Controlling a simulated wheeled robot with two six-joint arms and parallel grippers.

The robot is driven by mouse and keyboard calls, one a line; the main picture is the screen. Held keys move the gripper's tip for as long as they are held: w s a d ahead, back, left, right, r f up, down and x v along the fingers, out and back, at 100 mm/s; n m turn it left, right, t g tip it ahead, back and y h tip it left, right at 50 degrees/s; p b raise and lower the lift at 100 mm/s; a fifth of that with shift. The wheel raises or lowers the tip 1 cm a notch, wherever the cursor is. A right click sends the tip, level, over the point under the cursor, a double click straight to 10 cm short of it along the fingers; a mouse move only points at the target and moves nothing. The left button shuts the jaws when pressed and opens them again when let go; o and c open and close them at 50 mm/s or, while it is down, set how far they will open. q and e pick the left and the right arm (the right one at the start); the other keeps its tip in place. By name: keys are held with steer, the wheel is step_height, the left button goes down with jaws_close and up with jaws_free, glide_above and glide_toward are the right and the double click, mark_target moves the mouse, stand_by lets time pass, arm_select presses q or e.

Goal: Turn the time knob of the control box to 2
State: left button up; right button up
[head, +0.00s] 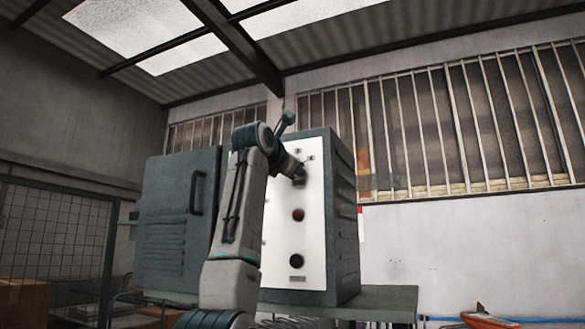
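The control box (345,215) stands on a grey-green bench, with a white front panel (278,235). A red round control (298,215) sits mid-panel and a black round control (297,261) sits below it, above a small plate. Small dark marks (310,157) show near the panel's top; I cannot read them. My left arm rises in front of the box and bends over to the upper panel. My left gripper (299,177) is at the panel there, with its fingers small and dark. A knob at that spot is hidden or merges with the fingers, so contact is unclear. My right gripper is not in view.
A grey-green cabinet door (175,220) with a dark handle stands left of the panel. The bench (385,303) extends right of the box and is bare there. An orange object (488,319) lies at the lower right. A wire mesh (55,235) stands far left.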

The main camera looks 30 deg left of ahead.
arm_select(q)
steer(key=shift+w+f, duration=0.15)
steer(key=shift+f, duration=0.1)
steer(key=o, duration=1)
steer(key=shift+r, duration=0.15)
steer(key=shift+c, duration=0.2)
steer(key=shift+s, duration=0.25)
steer(key=s+b, duration=0.6)
steer(key=s, duration=0.4)
steer(key=shift+s+d+b, duration=0.3)
